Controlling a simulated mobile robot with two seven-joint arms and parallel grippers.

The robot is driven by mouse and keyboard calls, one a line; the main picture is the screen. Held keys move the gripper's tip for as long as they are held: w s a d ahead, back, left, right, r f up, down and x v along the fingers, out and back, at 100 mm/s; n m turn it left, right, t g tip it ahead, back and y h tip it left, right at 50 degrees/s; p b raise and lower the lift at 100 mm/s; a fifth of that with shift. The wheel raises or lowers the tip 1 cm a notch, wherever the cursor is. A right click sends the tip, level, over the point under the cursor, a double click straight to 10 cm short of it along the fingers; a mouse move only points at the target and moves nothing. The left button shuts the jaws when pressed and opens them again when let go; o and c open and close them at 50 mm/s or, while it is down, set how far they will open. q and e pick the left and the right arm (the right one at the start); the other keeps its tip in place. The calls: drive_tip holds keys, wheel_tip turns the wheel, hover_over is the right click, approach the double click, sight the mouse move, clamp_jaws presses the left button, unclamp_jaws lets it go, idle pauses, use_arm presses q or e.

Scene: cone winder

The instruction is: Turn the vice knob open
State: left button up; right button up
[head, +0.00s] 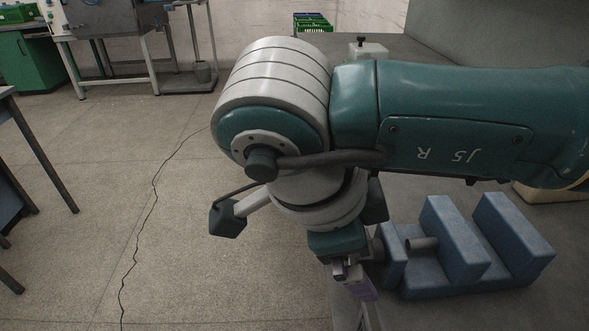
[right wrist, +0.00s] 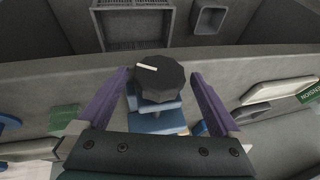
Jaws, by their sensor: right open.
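The vice knob (right wrist: 160,82) is dark, faceted and round, with a white line on its upper left that lies nearly level. Blue parts of the vice (right wrist: 158,121) show below it in the right wrist view. My right gripper (right wrist: 160,76) is open, with one purple finger on each side of the knob. Gaps show between the fingers and the knob, so it is not gripped. My left gripper is not in view.
A blue block-shaped fixture (head: 455,250) with upright blocks and a grey cylinder stands right of the right gripper in the head view. A grey tray (right wrist: 134,47) lies beyond the knob. A white-and-green labelled item (right wrist: 278,93) is at right. Open floor lies left.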

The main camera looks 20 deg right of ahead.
drive_tip(key=shift+d+f, duration=0.2)
drive_tip(key=shift+f, duration=0.2)
drive_tip(key=shift+c, duration=0.4)
drive_tip(key=c, duration=1.2)
drive_tip(key=shift+w+f+g+b, duration=0.1)
drive_tip(key=shift+g+b, duration=0.2)
drive_tip(key=shift+b, duration=0.1)
drive_tip(key=shift+c, duration=0.2)
drive_tip(key=g+b, duration=0.2)
drive_tip(key=b, duration=0.1)
drive_tip(key=n+g+y+b, duration=0.1)
drive_tip(key=g+b, duration=0.1)
drive_tip(key=b, duration=0.1)
drive_tip(key=shift+w+f, duration=0.1)
drive_tip(key=shift+f, duration=0.1)
drive_tip(key=shift+r+b, duration=0.1)
drive_tip(key=shift+b, duration=0.2)
drive_tip(key=shift+r+g, duration=0.2)
drive_tip(key=shift+g, duration=0.1)
